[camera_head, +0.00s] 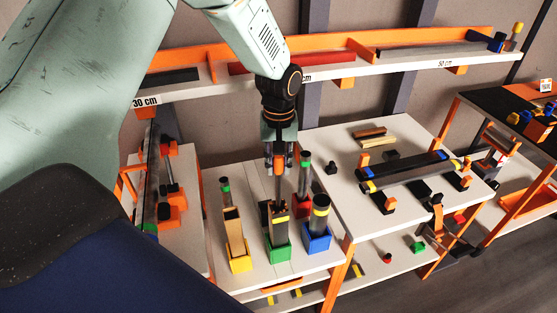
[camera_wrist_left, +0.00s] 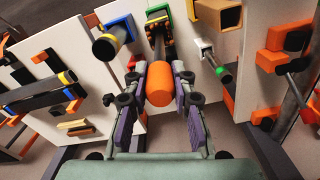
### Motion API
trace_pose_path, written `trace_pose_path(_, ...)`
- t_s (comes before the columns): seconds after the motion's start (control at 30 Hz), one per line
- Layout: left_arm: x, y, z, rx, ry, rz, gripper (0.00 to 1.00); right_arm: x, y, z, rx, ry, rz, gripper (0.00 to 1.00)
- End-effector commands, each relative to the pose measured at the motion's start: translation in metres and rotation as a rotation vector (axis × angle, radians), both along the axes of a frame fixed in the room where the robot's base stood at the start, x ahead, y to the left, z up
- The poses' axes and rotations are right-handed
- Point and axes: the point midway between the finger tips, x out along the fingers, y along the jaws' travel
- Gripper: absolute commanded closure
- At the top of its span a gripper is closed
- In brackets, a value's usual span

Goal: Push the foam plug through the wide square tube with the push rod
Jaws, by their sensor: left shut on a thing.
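My left gripper (camera_head: 279,160) is shut on the orange handle of the push rod (camera_wrist_left: 161,86), above the middle of the near table. The dark rod runs from the handle toward a dark tube with a yellow band (camera_head: 279,222) in a green holder (camera_head: 279,251). I cannot tell how far its tip is inside. A tan square tube (camera_head: 234,229) stands upright in a yellow holder (camera_head: 240,262), left of the green one. I cannot tell which is the wide square tube. The foam plug cannot be made out. My right gripper is not in view.
A dark round tube (camera_head: 320,215) stands in a blue holder (camera_head: 317,240) close on the right. A green-banded tube (camera_head: 305,175) stands behind in a red holder (camera_head: 303,206). The white table (camera_head: 335,150) on the right carries long dark bars. A wall shelf (camera_head: 350,65) runs behind.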

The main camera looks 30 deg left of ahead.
Motion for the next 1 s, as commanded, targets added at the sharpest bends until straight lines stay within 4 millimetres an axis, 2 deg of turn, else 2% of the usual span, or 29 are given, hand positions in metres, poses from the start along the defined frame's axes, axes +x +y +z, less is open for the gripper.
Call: trace_pose_path(1.0, 0.0, 0.0, -0.045, 0.0, 0.0, 0.0, 1.0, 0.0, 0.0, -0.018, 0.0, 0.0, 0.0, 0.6)
